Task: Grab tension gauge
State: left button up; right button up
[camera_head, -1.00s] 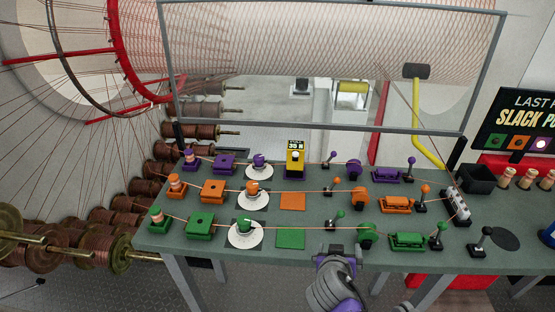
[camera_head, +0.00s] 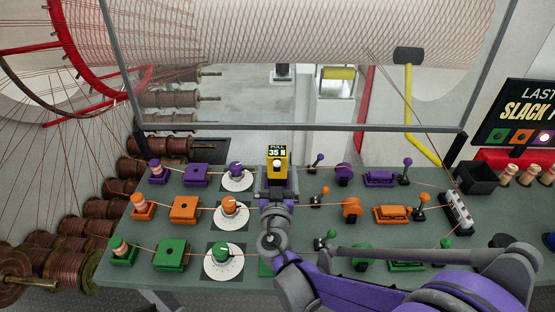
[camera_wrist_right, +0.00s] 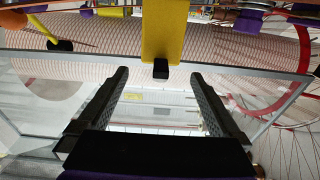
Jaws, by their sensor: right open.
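The tension gauge (camera_head: 277,163) is a yellow upright device with a dark display reading "PULL 35 N". It stands in the purple row at the back of the green table (camera_head: 150,262). My right gripper (camera_head: 278,184) is open at the gauge, with its fingers on either side of the gauge's lower part in the head view. In the right wrist view the yellow gauge (camera_wrist_right: 163,30) shows at the top centre, and its dark-tipped end lies between the open fingertips (camera_wrist_right: 158,75). I cannot tell whether the fingers touch it. My left gripper is not in view.
A purple dial (camera_head: 237,171) on a white disc is just left of the gauge. Purple, orange and green spools, blocks and levers stand in rows, with thread running along them. My right arm covers part of the green row.

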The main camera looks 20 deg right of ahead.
aim_at(277, 151)
jog(key=x, duration=0.9)
jog(key=shift+w+f, duration=0.1)
jog(key=shift+f, duration=0.2)
jog(key=shift+c, duration=0.3)
jog(key=shift+c, duration=1.1)
grip_shut()
